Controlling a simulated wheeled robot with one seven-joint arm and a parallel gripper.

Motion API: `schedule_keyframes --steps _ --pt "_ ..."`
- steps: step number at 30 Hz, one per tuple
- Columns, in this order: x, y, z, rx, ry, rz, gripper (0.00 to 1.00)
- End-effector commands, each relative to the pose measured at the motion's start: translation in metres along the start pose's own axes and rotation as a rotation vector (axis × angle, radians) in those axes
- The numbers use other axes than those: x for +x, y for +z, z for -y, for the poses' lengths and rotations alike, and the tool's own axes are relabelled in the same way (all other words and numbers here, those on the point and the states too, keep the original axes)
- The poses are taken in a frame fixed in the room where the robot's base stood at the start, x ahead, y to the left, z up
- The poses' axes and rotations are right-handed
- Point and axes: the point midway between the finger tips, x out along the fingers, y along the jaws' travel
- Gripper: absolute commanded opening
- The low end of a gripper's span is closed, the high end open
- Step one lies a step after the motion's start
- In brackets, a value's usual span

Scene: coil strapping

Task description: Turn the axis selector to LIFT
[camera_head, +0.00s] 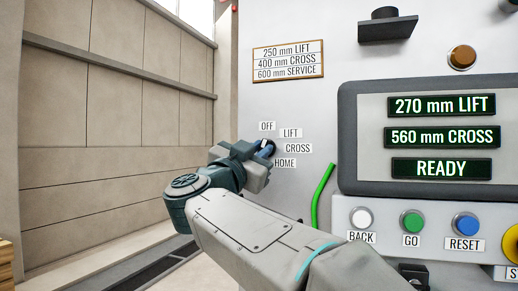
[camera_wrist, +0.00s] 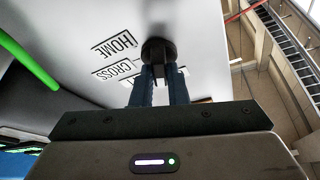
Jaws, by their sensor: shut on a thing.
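The axis selector is a dark round knob (camera_wrist: 158,50) on the pale panel. In the wrist view my gripper (camera_wrist: 160,80) has its two blue fingers shut on the knob's grip, one on each side. In the head view my gripper (camera_head: 265,150) is at the panel and hides most of the knob. The labels OFF (camera_head: 267,126), LIFT (camera_head: 291,133), CROSS (camera_head: 298,148) and HOME (camera_head: 285,163) fan around its right side. In the wrist view the fingers partly cover the LIFT label. I cannot tell which label the knob points to.
The display (camera_head: 442,138) reads 270 mm LIFT, 560 mm CROSS, READY. Below are BACK (camera_head: 361,218), GO (camera_head: 412,221) and RESET (camera_head: 466,224) buttons. A sign (camera_head: 288,61) lists 250 mm LIFT, 400 mm CROSS, 600 mm SERVICE. A green cable (camera_head: 321,195) stands right of the labels.

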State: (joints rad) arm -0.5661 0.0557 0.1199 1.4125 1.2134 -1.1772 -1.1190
Motion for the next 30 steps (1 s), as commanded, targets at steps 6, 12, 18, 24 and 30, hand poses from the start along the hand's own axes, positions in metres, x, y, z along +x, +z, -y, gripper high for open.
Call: schedule_keyframes --steps 6,12,18,24,30 --pt "0.0003 0.0002 0.0021 0.158 0.065 0.002 0.0" --pt "0.0002 0.0 0.0023 0.271 0.112 0.002 0.0" --pt "-0.0001 0.0003 0.0027 0.339 0.14 0.002 0.0" --pt "-0.0002 0.0006 0.0026 0.367 0.151 0.002 0.0" --pt "-0.0003 0.0007 0.0025 0.371 0.153 0.003 0.0"
